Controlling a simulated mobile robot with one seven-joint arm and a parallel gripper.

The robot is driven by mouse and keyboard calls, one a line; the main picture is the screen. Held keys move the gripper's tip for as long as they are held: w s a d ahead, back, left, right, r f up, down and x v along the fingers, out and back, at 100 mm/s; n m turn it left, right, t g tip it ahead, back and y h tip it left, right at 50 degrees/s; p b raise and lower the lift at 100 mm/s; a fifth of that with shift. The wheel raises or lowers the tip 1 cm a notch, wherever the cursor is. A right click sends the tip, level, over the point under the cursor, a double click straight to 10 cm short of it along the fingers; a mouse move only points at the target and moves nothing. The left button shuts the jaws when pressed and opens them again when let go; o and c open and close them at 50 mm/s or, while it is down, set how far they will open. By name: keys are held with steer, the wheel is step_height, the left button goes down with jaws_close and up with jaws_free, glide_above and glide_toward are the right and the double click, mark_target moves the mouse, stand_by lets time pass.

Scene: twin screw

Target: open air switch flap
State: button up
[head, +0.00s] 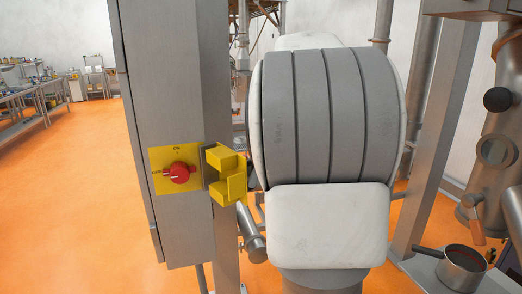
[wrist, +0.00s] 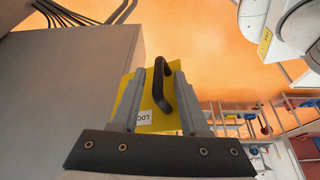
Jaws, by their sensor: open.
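The air switch, a red knob (head: 179,173) on a yellow plate (head: 158,157), sits uncovered on the side of a grey cabinet. The yellow flap (head: 233,190) stands out from the cabinet to the right of the knob, swung away from it. In the wrist view a yellow panel (wrist: 146,124), seemingly the same flap, carries a curved black handle (wrist: 187,100) and a partly hidden white label. My gripper (wrist: 171,68) is open, with its two grey fingers on either side of the handle; I cannot tell if they touch it. The head view does not clearly show my gripper.
The grey cabinet (head: 170,80) stands close beside the flap, and its wall fills the left of the wrist view (wrist: 75,95). Metal pipes and a steel pot (head: 461,268) are at the right. Open orange floor (head: 70,180) lies left, with workbenches behind.

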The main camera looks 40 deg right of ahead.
steer(key=p+v, duration=0.4)
steer(key=v, duration=1.3)
steer(key=shift+a+r, duration=0.1)
steer(key=shift+a, duration=0.05)
